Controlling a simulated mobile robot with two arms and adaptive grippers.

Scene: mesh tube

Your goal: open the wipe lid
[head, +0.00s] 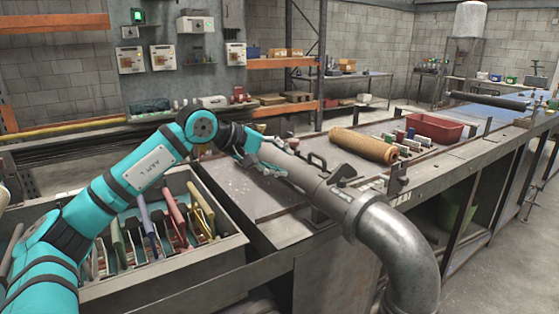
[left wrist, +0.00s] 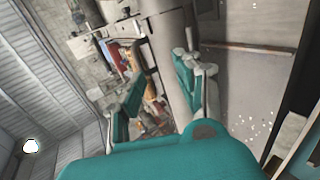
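I cannot make out a wipe container or its lid in either view. My left gripper (head: 262,152) is at the far end of the large grey metal pipe (head: 310,182) on the workbench. In the left wrist view its two teal fingers (left wrist: 158,72) are spread apart, and the grey pipe (left wrist: 165,25) runs past behind and between them. I see nothing clamped between the fingers; whether they touch the pipe I cannot tell. My right gripper is in neither view.
A brown mesh roll (head: 364,145), small spools and a red bin (head: 435,127) are farther along the workbench (head: 285,228). An open tray (head: 185,277) of colourful-handled tools stands below my left arm. The pipe's elbow (head: 392,242) bends down over the front edge.

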